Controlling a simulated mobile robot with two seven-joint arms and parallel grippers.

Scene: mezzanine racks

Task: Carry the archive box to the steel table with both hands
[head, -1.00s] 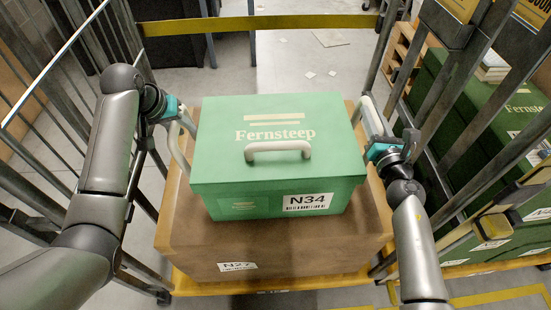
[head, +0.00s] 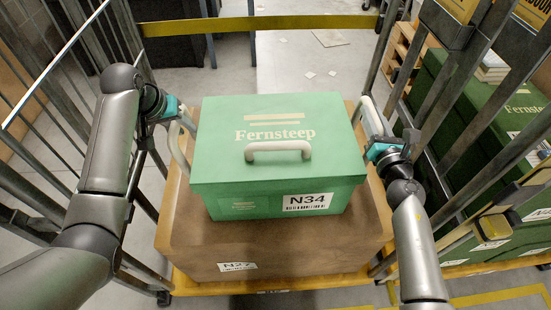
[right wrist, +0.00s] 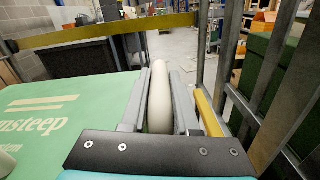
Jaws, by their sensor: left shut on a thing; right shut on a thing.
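The archive box (head: 275,165) is green, with "Fernsteep" on its lid, an N34 label and a pale handle on top. It sits level over a brown box (head: 200,245) labelled N27; whether there is a gap between them I cannot tell. My left gripper (head: 182,112) is shut on the pale side handle at the box's left. My right gripper (head: 372,138) is shut on the right side handle. In the right wrist view, the fingers (right wrist: 160,105) stand on both sides of this handle (right wrist: 160,80), with the green lid (right wrist: 70,115) to the left.
Metal bars (head: 60,80) of a cage trolley flank both arms closely. A yellow bar (head: 265,22) crosses the far side. Green boxes (head: 500,110) stand beyond the bars at right. Open floor (head: 300,60) shows behind. The steel table is not identifiable.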

